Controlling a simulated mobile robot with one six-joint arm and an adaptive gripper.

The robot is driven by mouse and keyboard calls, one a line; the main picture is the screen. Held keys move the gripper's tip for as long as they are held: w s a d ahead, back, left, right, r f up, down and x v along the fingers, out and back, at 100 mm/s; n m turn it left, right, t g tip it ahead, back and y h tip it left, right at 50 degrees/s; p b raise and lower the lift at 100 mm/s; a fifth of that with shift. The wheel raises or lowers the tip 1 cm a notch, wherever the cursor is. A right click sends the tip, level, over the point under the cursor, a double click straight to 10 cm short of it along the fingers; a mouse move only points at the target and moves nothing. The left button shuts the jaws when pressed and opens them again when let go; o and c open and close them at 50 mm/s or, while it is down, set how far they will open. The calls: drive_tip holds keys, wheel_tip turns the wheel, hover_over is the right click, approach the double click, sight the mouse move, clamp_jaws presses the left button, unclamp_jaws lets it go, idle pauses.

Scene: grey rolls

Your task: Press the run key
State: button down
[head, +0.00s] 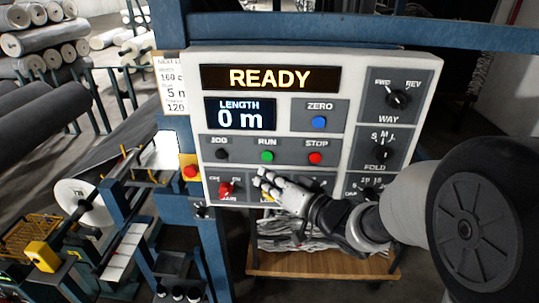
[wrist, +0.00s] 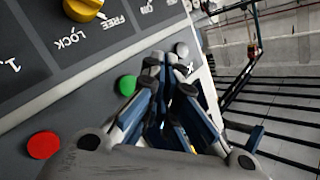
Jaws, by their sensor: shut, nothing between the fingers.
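The green RUN key (head: 267,156) sits in the middle of the lower button row on the control panel (head: 330,60). The black JOG key (head: 222,154) is left of it and the red STOP key (head: 316,158) right. My gripper (head: 263,179) is shut and empty, its fingertips just below the RUN key in the head view. In the wrist view my gripper (wrist: 160,64) shows its closed fingertips between the green key (wrist: 128,85) and the black key (wrist: 182,50). I cannot tell whether the fingertips touch the panel.
The display (head: 270,78) reads READY and the length display (head: 240,114) 0 m. A blue ZERO key (head: 319,122) is above. A red emergency button (head: 191,172) is at the left edge, a red switch (head: 226,189) below JOG. Rotary knobs (head: 398,98) are at right.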

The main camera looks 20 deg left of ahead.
drive_tip(key=shift+w+a+p, duration=0.2)
drive_tip(key=shift+w+p, duration=0.05)
drive_tip(key=shift+w, duration=0.6)
drive_tip(key=shift+w+a+p, duration=0.2)
drive_tip(key=shift+w, duration=0.6)
drive_tip(key=shift+w, duration=0.15)
drive_tip(key=shift+w+a, duration=0.1)
drive_tip(key=shift+w, duration=0.2)
drive_tip(key=shift+w+p, duration=0.4)
drive_tip(key=shift+p, duration=0.05)
idle(0.8)
drive_tip(key=shift+s, duration=0.85)
drive_tip(key=s, duration=0.2)
drive_tip(key=s+d, duration=0.1)
drive_tip(key=s, duration=0.2)
drive_tip(key=shift+d+b, duration=0.2)
drive_tip(key=shift+b, duration=0.1)
